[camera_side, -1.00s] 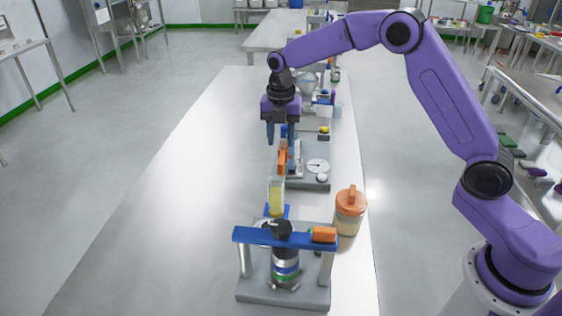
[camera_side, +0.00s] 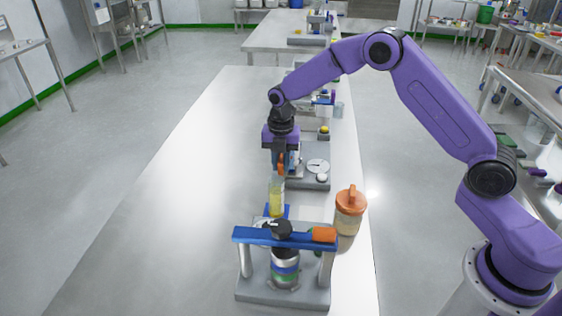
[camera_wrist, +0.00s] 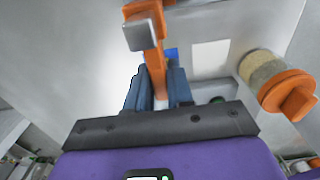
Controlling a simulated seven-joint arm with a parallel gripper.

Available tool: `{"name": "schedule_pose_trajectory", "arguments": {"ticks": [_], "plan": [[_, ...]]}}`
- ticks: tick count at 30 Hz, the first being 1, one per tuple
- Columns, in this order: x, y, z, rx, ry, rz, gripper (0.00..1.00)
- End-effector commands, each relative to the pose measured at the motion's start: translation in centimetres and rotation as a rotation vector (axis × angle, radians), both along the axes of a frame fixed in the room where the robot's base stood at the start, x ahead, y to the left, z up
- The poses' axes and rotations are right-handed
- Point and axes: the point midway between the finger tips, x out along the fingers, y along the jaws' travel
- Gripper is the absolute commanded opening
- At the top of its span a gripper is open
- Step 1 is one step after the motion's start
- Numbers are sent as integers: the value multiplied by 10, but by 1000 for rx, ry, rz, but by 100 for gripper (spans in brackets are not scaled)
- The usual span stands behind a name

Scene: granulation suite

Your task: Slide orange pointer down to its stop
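The orange pointer (camera_side: 281,169) stands above a clear column with yellow contents (camera_side: 276,198) in the side view. In the wrist view the orange pointer (camera_wrist: 153,55) runs from a grey-ended block at the top down between my fingers. My gripper (camera_side: 282,168) points down at the pointer. In the wrist view the dark blue fingers of my gripper (camera_wrist: 159,88) lie close against both sides of the orange bar and look shut on it. The fingertips are partly hidden, and the pointer's stop cannot be made out.
An orange-lidded jar (camera_side: 349,212) stands right of the column. A blue-topped frame (camera_side: 284,237) on a grey base is nearer the camera. A grey plate with a round dial (camera_side: 318,166) lies right of my gripper. The left of the white table (camera_side: 170,190) is clear.

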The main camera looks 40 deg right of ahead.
Motion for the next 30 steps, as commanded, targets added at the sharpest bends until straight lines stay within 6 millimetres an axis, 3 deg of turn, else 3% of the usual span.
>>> {"name": "schedule_pose_trajectory", "arguments": {"ticks": [7,15,18,28,29,30], "plan": [[0,0,-3,-1,2,0,0],[-1,0,-52,-1,4,1,0],[0,0,-62,-1,2,1,0],[-1,-1,-67,-1,1,0,0],[0,0,-67,-1,1,0,31],[-1,-1,-67,-1,1,0,43]]}}
